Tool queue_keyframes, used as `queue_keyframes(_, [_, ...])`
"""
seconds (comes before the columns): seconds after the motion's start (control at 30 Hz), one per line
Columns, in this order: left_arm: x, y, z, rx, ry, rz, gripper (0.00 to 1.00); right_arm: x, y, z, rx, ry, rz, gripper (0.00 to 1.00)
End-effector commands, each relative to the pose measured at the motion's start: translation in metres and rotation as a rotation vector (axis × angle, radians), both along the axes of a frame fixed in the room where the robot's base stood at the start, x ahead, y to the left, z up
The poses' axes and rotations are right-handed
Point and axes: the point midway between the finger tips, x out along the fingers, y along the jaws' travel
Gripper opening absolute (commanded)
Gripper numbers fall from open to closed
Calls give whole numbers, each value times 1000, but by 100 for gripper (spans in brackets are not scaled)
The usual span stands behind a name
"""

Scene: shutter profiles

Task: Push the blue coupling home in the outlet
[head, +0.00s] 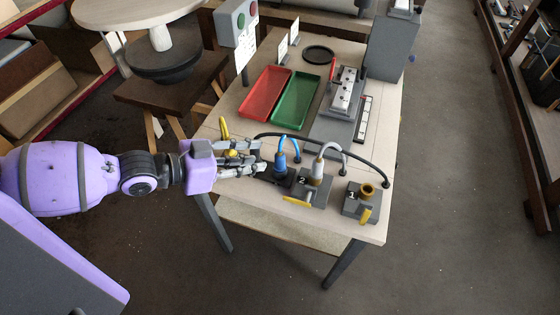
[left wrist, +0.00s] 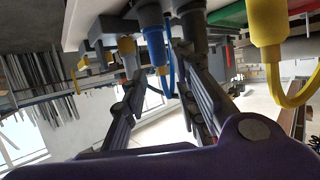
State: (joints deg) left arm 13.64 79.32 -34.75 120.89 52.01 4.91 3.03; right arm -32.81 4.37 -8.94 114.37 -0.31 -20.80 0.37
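The blue coupling (head: 280,160) stands upright at a dark outlet block at the table's near edge, with a blue hose rising from its top. How deep it sits in the outlet I cannot tell. It also shows in the left wrist view (left wrist: 155,45), where the picture is upside down. My left gripper (head: 262,159) is just left of the coupling, fingers apart and pointing at it. In the left wrist view the coupling appears between the fingertip directions; contact is not clear. My right gripper is in neither view.
A grey coupling (head: 317,166) stands in outlet block 2 and a brass-mouthed outlet block 1 (head: 367,190) is open, both with yellow levers. A yellow coupling (left wrist: 268,22) is close to my gripper. A red tray (head: 265,92), green tray (head: 297,99) and grey fixture (head: 343,105) lie behind.

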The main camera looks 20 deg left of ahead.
Motion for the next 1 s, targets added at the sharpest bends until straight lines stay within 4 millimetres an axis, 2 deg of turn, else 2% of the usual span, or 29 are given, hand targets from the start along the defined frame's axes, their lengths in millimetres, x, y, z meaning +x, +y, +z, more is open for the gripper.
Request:
queue_keyframes(0.4, [32, -39, -16, -2, -1, 0, 27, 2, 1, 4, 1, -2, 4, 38])
queue_keyframes(0.7, [34, -42, -20, 1, 2, -1, 27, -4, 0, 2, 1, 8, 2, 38])
queue_keyframes(0.9, [33, -42, -20, 1, 2, -1, 0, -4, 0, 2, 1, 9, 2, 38])
queue_keyframes(1.0, [34, -42, -19, 0, 1, -1, 0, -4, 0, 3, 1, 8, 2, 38])
